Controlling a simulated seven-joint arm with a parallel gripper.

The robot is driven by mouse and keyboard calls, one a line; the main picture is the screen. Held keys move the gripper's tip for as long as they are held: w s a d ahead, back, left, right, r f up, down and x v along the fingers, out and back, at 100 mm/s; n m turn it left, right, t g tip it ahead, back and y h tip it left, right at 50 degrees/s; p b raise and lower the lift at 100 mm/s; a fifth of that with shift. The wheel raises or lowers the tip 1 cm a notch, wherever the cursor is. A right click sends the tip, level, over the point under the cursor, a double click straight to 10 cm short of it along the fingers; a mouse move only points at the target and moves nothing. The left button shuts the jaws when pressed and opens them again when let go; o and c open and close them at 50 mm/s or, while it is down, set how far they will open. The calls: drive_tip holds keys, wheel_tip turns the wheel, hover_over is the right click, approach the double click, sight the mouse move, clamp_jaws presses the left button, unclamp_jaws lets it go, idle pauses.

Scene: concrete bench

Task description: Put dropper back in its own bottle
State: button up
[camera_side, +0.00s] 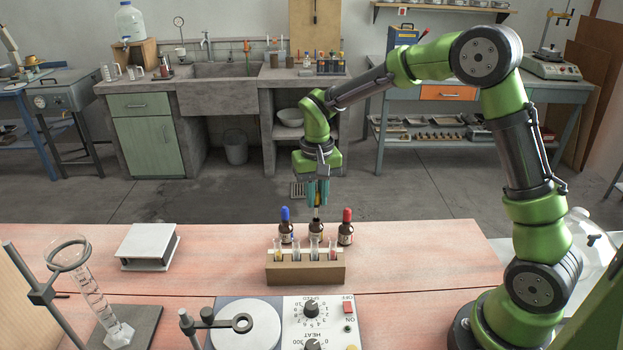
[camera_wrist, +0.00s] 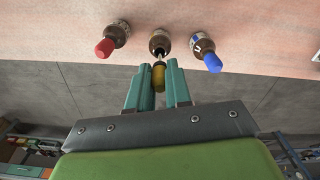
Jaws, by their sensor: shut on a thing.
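My gripper (camera_side: 318,203) is shut on a dropper with a dark yellow bulb (camera_wrist: 158,76). It shows between the teal fingers in the wrist view (camera_wrist: 159,88). The dropper points down, its pale glass tube at the mouth of the uncapped brown bottle (camera_side: 316,231). That bottle is the middle one of three, and also shows in the wrist view (camera_wrist: 159,42). I cannot tell whether the tip is inside the neck. The bottle with a blue dropper (camera_side: 286,226) stands left in the side view, the one with a red dropper (camera_side: 346,228) right.
A tan rack of several small tubes (camera_side: 305,270) stands in front of the bottles. The bench right of the bottles is clear.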

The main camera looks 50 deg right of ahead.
sight(316, 203)
drive_tip(key=shift+f, duration=1)
drive_tip(key=shift+f, duration=1)
drive_tip(key=o, duration=1.1)
drive_tip(key=shift+r, duration=3.55)
